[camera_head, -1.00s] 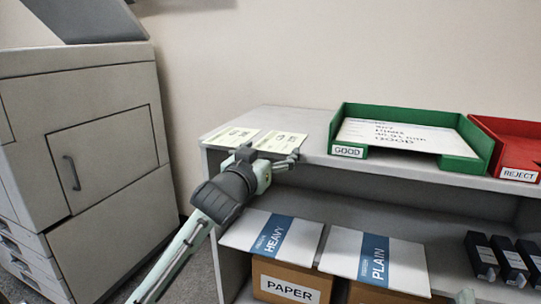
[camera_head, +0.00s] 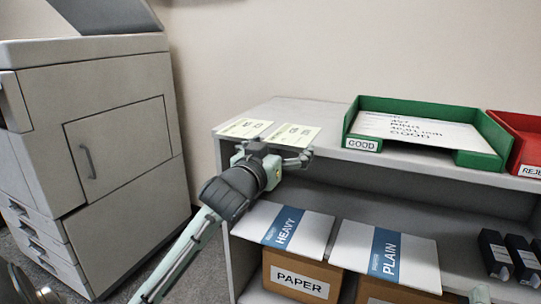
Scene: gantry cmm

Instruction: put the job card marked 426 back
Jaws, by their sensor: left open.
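Two pale yellow cards lie flat side by side on the left end of the white shelf top (camera_head: 290,108): a left card (camera_head: 243,127) and a right card (camera_head: 294,133). Their print is too small to read, so I cannot tell which is marked 426. My left gripper (camera_head: 272,153) is open at the shelf's front edge, just in front of the cards. Its fingers are spread left and right with nothing seen between them. It overlaps the right card's near edge in the picture; I cannot tell if they touch.
A green GOOD tray (camera_head: 470,158) with a printed sheet stands right of the cards. A red REJECT tray (camera_head: 528,150) is beyond it. Below are paper boxes (camera_head: 302,278) and black cartons (camera_head: 495,255). A grey copier (camera_head: 110,150) stands at left.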

